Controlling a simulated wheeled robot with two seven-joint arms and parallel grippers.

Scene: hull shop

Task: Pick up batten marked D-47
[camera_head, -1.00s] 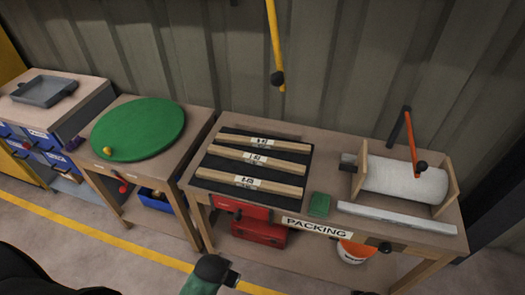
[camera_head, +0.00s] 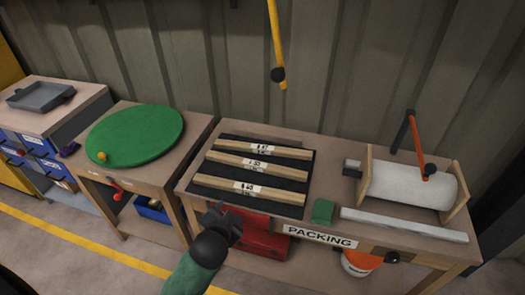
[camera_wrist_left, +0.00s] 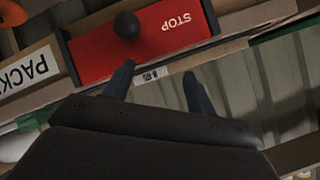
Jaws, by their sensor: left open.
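Three pale wooden battens lie side by side on a black mat (camera_head: 225,213) on the packing bench: a back batten (camera_head: 290,152), a middle batten (camera_head: 290,172) and a front batten (camera_head: 290,196). Each has a white label in its middle. The print is tiny; the back label seems to end in 47, but I cannot be sure. My left gripper (camera_head: 232,222) is open and empty, in front of the bench near the front batten. In the left wrist view its fingers (camera_wrist_left: 160,86) stand apart, with a small white label and wood edge beyond. My right gripper is out of view.
A red drawer (camera_wrist_left: 175,35) marked STOP, with a black knob, is close to the left fingers. A green block (camera_head: 323,211), white bar (camera_head: 400,224) and white roll (camera_head: 412,184) are right of the mat. A green round board (camera_head: 135,133) is on the left table.

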